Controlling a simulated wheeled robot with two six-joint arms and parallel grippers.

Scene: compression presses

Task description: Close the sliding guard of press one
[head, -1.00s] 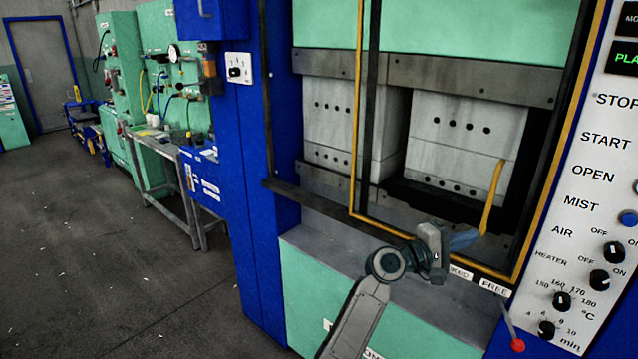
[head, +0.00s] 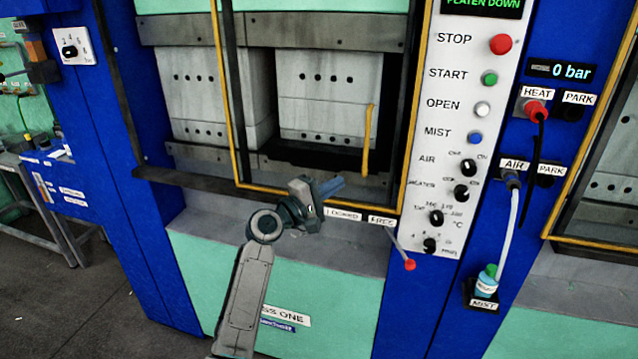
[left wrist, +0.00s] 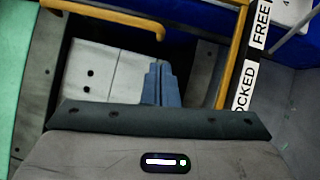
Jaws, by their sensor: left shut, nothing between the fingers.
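Press one's sliding guard is a yellow-edged frame (head: 228,100) with an upright yellow handle (head: 367,140). It spans the middle and right of the press opening. To its left, a strip of opening is uncovered, and grey platens show behind. My left gripper (head: 334,186) is shut and empty, in front of the guard's lower edge, left of and below the handle's lower end. In the left wrist view its blue fingers (left wrist: 160,84) are together, apart from the handle (left wrist: 118,17). The guard's lower bar (left wrist: 233,55) runs to their right. My right gripper is out of view.
A red-knobbed lever (head: 410,264) hangs beneath the FREE label (head: 382,221), beside LOCKED. The control panel (head: 455,150) is right of the opening. Hoses and a mist bottle (head: 487,282) are farther right. A grey ledge (head: 215,228) lies below the guard.

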